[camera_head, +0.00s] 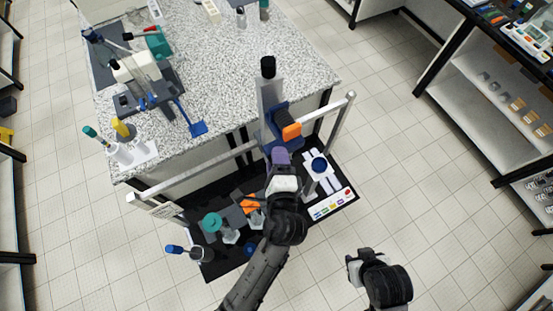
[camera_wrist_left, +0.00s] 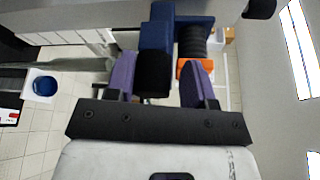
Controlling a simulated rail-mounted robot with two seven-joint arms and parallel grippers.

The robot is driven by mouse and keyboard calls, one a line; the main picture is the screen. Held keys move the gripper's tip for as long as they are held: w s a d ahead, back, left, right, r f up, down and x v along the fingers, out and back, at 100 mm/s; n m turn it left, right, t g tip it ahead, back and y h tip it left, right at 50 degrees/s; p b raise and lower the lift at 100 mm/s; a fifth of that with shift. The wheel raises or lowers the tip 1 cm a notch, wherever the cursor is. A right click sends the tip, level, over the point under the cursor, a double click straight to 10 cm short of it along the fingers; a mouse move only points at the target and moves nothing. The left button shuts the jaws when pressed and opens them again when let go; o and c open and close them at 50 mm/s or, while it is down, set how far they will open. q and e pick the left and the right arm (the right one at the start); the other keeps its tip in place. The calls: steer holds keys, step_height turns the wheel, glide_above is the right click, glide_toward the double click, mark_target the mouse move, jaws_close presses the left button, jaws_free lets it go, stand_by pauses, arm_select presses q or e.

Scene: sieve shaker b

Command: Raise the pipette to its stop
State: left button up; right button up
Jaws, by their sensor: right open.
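The pipette unit, a grey upright body (camera_head: 268,90) with a black top (camera_head: 268,66), stands at a blue carriage (camera_head: 281,121) with an orange block (camera_head: 291,131) on a metal cross rail. My left gripper (camera_head: 280,160) is just below the carriage, its purple fingers pointing at it. In the left wrist view its fingers (camera_wrist_left: 160,82) stand apart, with a black cylinder (camera_wrist_left: 153,74) between them, close to the left finger. A narrow gap shows at the right finger; I cannot tell whether they grip it. The carriage's blue block (camera_wrist_left: 157,28) is beyond. My right gripper (camera_head: 357,268) is open, low right, away from the rail.
The metal rail (camera_head: 205,169) crosses above a dark tray (camera_head: 225,272) with several vessels. A white device with a blue round top (camera_head: 319,166) and a button strip (camera_head: 333,203) stand right. A speckled bench (camera_head: 220,60) is behind. Floor on the right is clear.

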arm_select(q)
steer(key=shift+o, duration=1.1)
steer(key=shift+s, duration=0.1)
steer(key=s+d+r, duration=0.1)
steer(key=s, duration=1.2)
steer(key=shift+s+d+r, duration=0.15)
steer(key=shift+s+d, duration=0.1)
steer(key=shift+d, duration=0.05)
